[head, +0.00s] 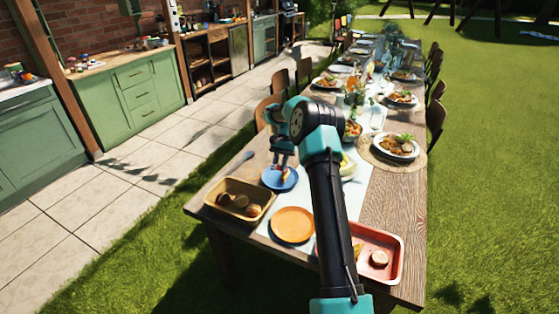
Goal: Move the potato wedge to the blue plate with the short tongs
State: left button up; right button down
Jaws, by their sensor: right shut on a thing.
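My right gripper (282,145) is above the near end of the long table, shut on what looks like the short tongs (283,159). The tongs point down over the blue plate (269,183). A small yellow and reddish piece (285,173) shows at the tong tips, over or on the blue plate. It may be the potato wedge, but it is too small to be sure. I cannot tell whether the tongs pinch it or whether it touches the plate. My left gripper is out of view.
An orange plate (292,226) lies nearer. A tan tray (222,208) with brown pieces stands at the left edge. A red tray (398,260) with a round piece and yellow food is partly behind my arm. Set plates and bowls fill the table's far part.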

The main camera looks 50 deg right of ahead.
jog(key=shift+f, duration=0.2)
jog(key=c, duration=1.3)
grip_release()
notch_tip(320, 180, up, 10)
dwell(0.4)
